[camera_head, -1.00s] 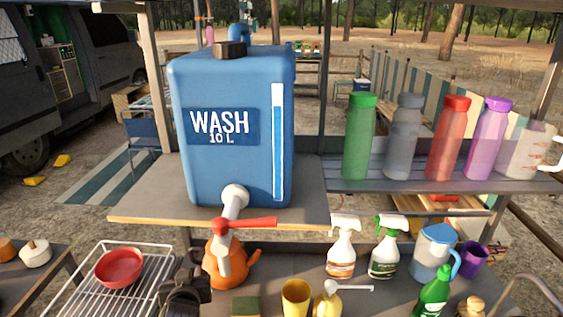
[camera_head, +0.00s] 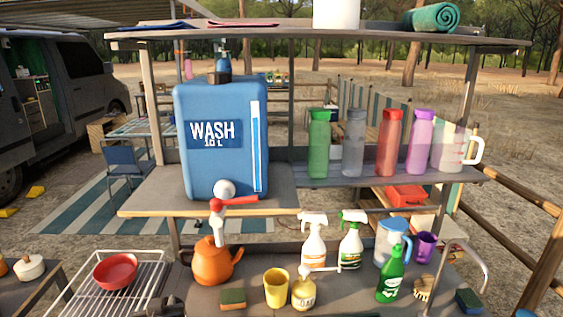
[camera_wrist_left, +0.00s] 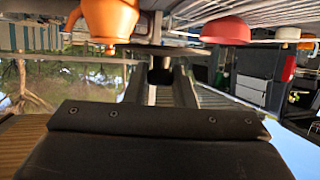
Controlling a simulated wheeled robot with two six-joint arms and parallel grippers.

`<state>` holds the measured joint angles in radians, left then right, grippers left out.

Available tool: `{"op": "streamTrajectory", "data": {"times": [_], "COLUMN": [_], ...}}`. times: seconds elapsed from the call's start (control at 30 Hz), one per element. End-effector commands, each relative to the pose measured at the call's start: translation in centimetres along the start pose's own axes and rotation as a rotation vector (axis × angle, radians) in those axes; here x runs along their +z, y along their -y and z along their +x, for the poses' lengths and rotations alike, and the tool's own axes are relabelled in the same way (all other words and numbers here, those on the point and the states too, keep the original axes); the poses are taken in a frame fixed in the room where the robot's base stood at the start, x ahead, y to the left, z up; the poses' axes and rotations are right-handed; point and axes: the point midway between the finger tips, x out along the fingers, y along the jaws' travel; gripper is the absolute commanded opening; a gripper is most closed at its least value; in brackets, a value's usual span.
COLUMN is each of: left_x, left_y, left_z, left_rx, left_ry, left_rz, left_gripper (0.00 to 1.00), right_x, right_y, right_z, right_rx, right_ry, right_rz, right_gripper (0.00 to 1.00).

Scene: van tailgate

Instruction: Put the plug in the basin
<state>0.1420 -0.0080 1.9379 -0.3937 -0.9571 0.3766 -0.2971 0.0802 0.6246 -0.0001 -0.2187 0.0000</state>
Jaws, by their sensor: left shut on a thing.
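My left gripper (camera_head: 160,306) shows only in part at the bottom edge of the head view, in front of the counter and right of the wire rack. In the left wrist view, which is upside down, the gripper (camera_wrist_left: 160,80) is shut on a small dark round thing, which looks like the plug (camera_wrist_left: 160,75). The plug cannot be made out in the head view. The basin is not in view; a curved metal tap (camera_head: 470,258) stands at the counter's right end. My right gripper is not in view.
The counter holds an orange kettle (camera_head: 212,262), a sponge (camera_head: 233,298), a yellow cup (camera_head: 276,288), a soap pump (camera_head: 304,291), spray bottles and a green bottle (camera_head: 391,277). A red bowl (camera_head: 116,271) sits on the wire rack (camera_head: 75,300). The blue WASH tank (camera_head: 215,165) stands above.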

Motion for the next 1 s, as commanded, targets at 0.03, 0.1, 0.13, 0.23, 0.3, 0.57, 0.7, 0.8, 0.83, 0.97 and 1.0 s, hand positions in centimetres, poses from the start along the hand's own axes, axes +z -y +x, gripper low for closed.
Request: {"op": "streamTrajectory", "data": {"times": [0.03,0.1,0.13,0.23,0.3,0.57,0.7,0.8,0.83,0.97,1.0], "left_x": [-0.9,-2.0,-2.4,-4.1,-5.4,-11.4,-13.4,-14.1,-14.3,-14.5,-14.5], "left_y": [-0.3,-0.6,-0.7,-1.3,-1.7,-3.9,-4.8,-5.2,-5.3,-5.5,-5.5], "left_z": [-0.3,-0.9,-1.1,-2.0,-2.9,-8.6,-11.9,-13.5,-13.9,-14.7,-14.8], "left_rx": [0.006,0.013,0.017,0.033,0.048,0.158,0.224,0.257,0.265,0.284,0.285], "left_ry": [-0.003,-0.003,-0.002,-0.001,0.001,0.001,0.0,-0.002,-0.002,-0.002,-0.001], "left_rz": [-0.003,-0.005,-0.005,-0.005,-0.005,0.032,0.075,0.102,0.108,0.126,0.128], "left_gripper": [0.01,0.01,0.01,0.01,0.01,0.01,0.01,0.01,0.01,0.01,0.01], "right_x": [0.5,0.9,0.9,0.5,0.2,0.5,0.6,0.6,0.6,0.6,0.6], "right_y": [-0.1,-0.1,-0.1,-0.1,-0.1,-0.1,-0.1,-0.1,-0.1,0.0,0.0], "right_z": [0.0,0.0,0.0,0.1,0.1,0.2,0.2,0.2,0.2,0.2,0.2], "right_rx": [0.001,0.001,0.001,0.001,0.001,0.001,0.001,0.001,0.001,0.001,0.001], "right_ry": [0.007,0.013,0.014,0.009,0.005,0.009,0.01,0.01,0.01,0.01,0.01], "right_rz": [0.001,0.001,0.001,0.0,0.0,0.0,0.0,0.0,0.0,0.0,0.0], "right_gripper": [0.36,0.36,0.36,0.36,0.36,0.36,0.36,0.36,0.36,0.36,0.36]}}
